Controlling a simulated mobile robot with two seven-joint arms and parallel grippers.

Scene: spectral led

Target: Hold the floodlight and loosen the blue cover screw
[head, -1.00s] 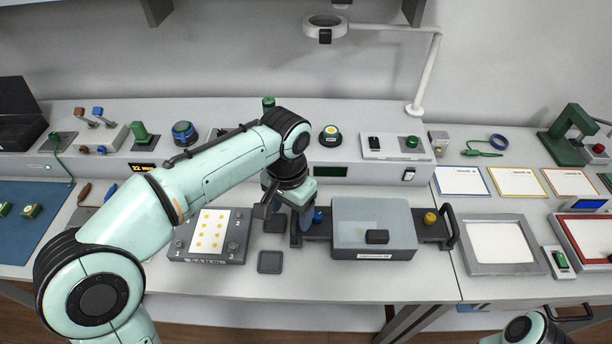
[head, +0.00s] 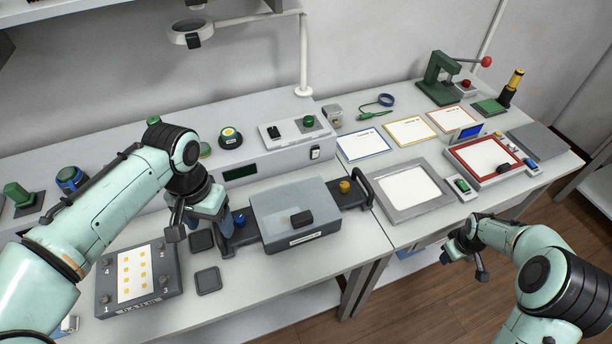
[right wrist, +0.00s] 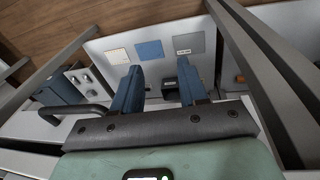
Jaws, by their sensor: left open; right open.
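The floodlight appears to be the grey box (head: 285,204) with a dark bracket on either side, on the bench. A blue screw knob (head: 240,219) stands on its left bracket, a yellow knob (head: 345,186) on its right, near a black handle (head: 378,186). My left gripper (head: 203,224) is open and empty in appearance, just left of the blue knob; its wrist hides part of that end. I cannot tell whether it touches. My right gripper (head: 464,266) is open in front of the bench's right part, away from the box. Its blue fingers (right wrist: 160,88) show apart with nothing between.
A panel with yellow dots (head: 138,277) lies left of the box, with two small dark pads (head: 208,280) between. A grey frame (head: 410,190) and red-edged tray (head: 490,155) are at right. A lamp arm (head: 303,60) rises behind. The floor in front is free.

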